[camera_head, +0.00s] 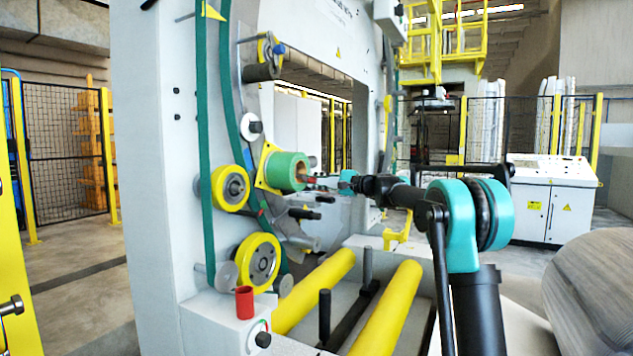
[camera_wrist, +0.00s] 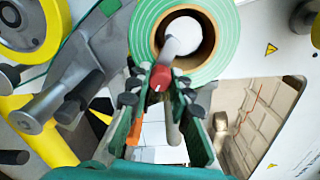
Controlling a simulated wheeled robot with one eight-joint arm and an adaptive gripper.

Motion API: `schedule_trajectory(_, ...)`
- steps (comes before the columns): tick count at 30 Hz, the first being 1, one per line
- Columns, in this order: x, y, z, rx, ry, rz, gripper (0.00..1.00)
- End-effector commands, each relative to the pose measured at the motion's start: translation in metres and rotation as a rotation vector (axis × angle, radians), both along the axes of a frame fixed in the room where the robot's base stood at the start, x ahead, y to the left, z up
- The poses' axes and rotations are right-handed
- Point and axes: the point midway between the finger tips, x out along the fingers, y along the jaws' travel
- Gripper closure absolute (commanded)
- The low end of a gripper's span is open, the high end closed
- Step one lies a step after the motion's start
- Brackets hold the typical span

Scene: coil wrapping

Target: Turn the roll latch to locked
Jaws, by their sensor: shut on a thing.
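The roll (camera_head: 285,170) is green and sits on a spindle on the white machine's face. In the wrist view the roll (camera_wrist: 222,48) shows end-on, with a brown core around the grey spindle. The latch is a red piece (camera_wrist: 161,78) with a white mark, at the near end of the spindle. It also shows as a small red spot in the head view (camera_head: 311,181). My gripper (camera_wrist: 160,82) has its two dark green fingers on either side of the latch, shut on it. In the head view my gripper (camera_head: 326,183) reaches in from the right, partly blurred.
Yellow-rimmed wheels (camera_head: 231,188) and a grey lever with black knobs (camera_wrist: 60,98) are left of the roll. Two yellow rollers (camera_head: 388,310) lie below. A red cylinder (camera_head: 244,302) stands on the machine's front corner. A white control cabinet (camera_head: 552,200) stands right.

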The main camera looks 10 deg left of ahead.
Motion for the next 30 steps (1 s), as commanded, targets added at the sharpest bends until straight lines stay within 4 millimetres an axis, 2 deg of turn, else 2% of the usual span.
schedule_trajectory(19, -0.0008, -0.0003, -0.0024, 0.015, 0.043, 0.000, 1.00)
schedule_trajectory(20, -0.0008, -0.0003, -0.0024, 0.015, 0.042, 0.000, 0.76)
schedule_trajectory(24, -0.0008, -0.0001, -0.0021, 0.016, 0.042, 0.000, 0.59)
schedule_trajectory(30, -0.0009, 0.0001, -0.0017, 0.016, 0.042, 0.000, 0.59)
